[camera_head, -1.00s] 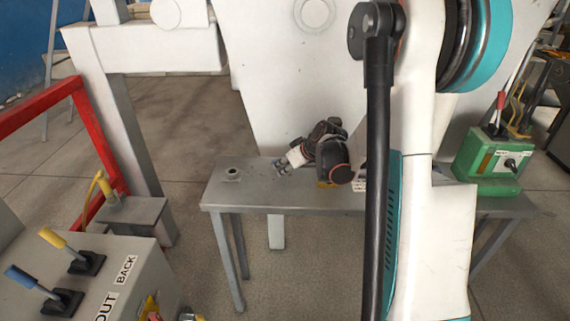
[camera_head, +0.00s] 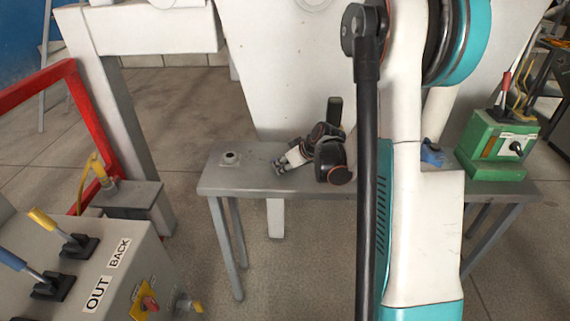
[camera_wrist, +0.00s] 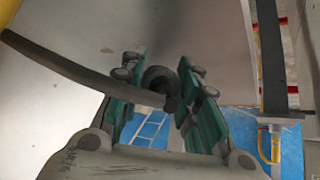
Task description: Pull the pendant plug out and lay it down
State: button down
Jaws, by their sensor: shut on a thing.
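In the wrist view my gripper (camera_wrist: 160,64) has its teal fingers closed around a dark round piece (camera_wrist: 158,78), which looks like the pendant plug. A thick dark cable (camera_wrist: 70,70) runs from it to the upper left. In the head view my gripper (camera_head: 280,166) appears small, in front of the white panel and over the grey bench as seen from here. The plug cannot be made out there. Whether the plug sits in a socket or hangs free cannot be told.
The grey bench (camera_head: 250,182) carries a small round fitting (camera_head: 230,157) at left and a green box (camera_head: 497,150) at right. A blue item (camera_head: 432,155) shows beside my arm. A lever console (camera_head: 130,275) and red frame (camera_head: 78,110) stand at left.

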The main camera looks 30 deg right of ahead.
jog(key=c, duration=1.1)
grip_release()
jog(key=v, duration=1.2)
